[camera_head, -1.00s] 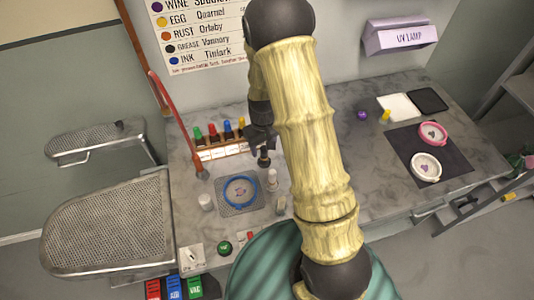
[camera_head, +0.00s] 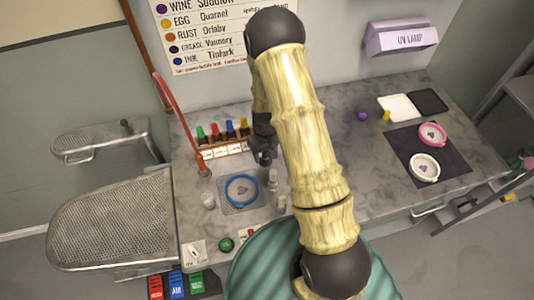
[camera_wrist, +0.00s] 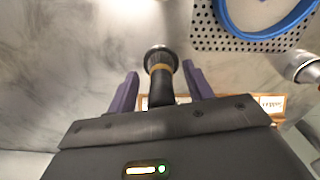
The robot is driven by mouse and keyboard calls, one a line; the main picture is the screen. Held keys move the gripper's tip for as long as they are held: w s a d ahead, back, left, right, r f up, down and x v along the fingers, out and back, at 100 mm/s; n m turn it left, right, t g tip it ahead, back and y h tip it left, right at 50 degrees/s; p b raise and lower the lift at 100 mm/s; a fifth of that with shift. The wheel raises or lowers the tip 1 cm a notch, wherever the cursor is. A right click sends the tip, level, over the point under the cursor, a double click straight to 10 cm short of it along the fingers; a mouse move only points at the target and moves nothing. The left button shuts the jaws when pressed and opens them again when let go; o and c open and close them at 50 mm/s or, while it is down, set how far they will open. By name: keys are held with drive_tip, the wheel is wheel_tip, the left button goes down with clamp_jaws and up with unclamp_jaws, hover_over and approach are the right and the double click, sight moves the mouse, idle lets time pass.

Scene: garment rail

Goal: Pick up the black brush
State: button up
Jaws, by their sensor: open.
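The black brush (camera_wrist: 162,87) stands between my gripper's fingers in the wrist view, with a round dark end and a tan band. In the head view the brush (camera_head: 266,161) is a small dark shape just below my gripper, partly hidden by it. My gripper (camera_wrist: 160,85) is open, with one purple-grey finger on each side of the brush and a visible gap on both sides. In the head view my gripper (camera_head: 265,143) is over the counter, right of the coloured bottles.
A blue hoop (camera_head: 241,189) lies on a perforated plate close by. Coloured-cap bottles in a rack (camera_head: 222,148) stand to the left behind. The counter's right middle is clear.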

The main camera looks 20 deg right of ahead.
drive_tip(key=shift+w, duration=0.1)
drive_tip(key=shift+c, duration=0.6)
drive_tip(key=shift+d, duration=0.15)
drive_tip(key=c, duration=0.7)
drive_tip(key=shift+c, duration=1.2)
drive_tip(key=shift+s+a, duration=0.25)
drive_tip(key=shift+a, duration=0.15)
drive_tip(key=r, duration=0.3)
drive_tip(key=r+b, duration=0.1)
drive_tip(key=r, duration=0.2)
drive_tip(key=r+b, duration=0.1)
drive_tip(key=r, duration=0.2)
drive_tip(key=shift+w+d+r, duration=0.2)
drive_tip(key=shift+w, duration=0.05)
drive_tip(key=shift+d+r, duration=0.2)
drive_tip(key=shift+r, duration=0.15)
drive_tip(key=shift+s+a, duration=0.2)
drive_tip(key=shift+a, duration=0.25)
